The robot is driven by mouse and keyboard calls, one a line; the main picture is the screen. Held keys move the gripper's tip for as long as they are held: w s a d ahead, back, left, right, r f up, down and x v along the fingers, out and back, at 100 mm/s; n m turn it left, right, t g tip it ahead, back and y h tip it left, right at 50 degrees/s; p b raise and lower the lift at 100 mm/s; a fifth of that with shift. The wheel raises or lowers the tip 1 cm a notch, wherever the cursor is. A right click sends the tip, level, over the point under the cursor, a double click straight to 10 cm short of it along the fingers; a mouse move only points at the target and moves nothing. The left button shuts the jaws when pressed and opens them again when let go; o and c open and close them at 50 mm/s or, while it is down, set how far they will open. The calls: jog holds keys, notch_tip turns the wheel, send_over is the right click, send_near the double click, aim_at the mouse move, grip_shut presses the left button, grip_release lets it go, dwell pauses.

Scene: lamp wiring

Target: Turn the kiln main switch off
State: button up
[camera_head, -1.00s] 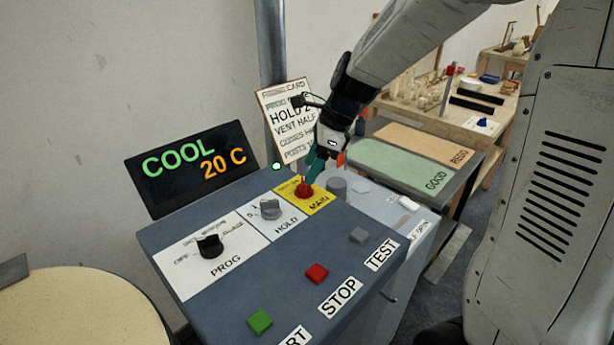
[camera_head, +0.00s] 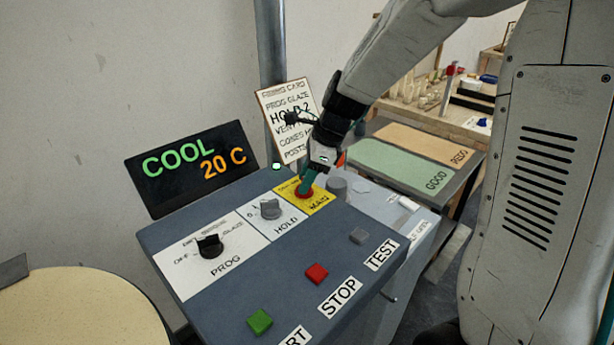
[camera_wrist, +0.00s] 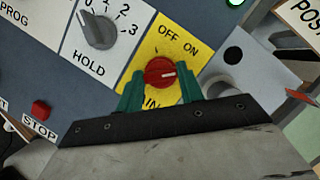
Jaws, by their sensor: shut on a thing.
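The kiln main switch (camera_wrist: 160,72) is a red round knob on a yellow plate marked OFF and ON; it also shows in the head view (camera_head: 304,192). Its pale pointer mark points to the right side of the knob in the wrist view, nearer ON than OFF. My gripper (camera_wrist: 160,90) has green fingers on either side of the red knob and is shut on it. In the head view my gripper (camera_head: 307,182) reaches down to the knob from above. The lower part of the knob's label is hidden by the fingers.
The panel (camera_head: 220,290) also carries a HOLD knob (camera_head: 270,208), a PROG knob (camera_head: 210,246), a red STOP button (camera_head: 317,273), a green button (camera_head: 260,321) and a grey TEST button (camera_head: 359,236). A display (camera_head: 193,168) reads COOL 20 C. A card (camera_head: 288,105) stands behind.

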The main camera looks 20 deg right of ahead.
jog(key=shift+n, duration=0.3)
jog(key=n+g, duration=0.1)
jog(key=n, duration=0.2)
jog(key=shift+w+n+g, duration=0.15)
jog(key=shift+n+g, duration=0.15)
jog(key=shift+g, duration=0.1)
jog(key=n, duration=0.2)
jog(key=n+g, duration=0.1)
jog(key=n, duration=0.1)
jog(key=shift+w+a+n+g, duration=0.1)
jog(key=shift+w+n+g, duration=0.05)
jog(key=shift+n+g, duration=0.15)
jog(key=n+g+h, duration=0.1)
jog(key=n, duration=0.3)
jog(key=shift+w, duration=0.1)
jog(key=shift+a+r+n+g+h, duration=0.1)
jog(key=shift+n+g+h, duration=0.25)
jog(key=shift+n, duration=0.9)
jog(key=shift+a+n+g+h, duration=0.1)
jog(key=shift+n+g+h, duration=0.25)
jog(key=shift+n, duration=0.9)
jog(key=o, duration=1)
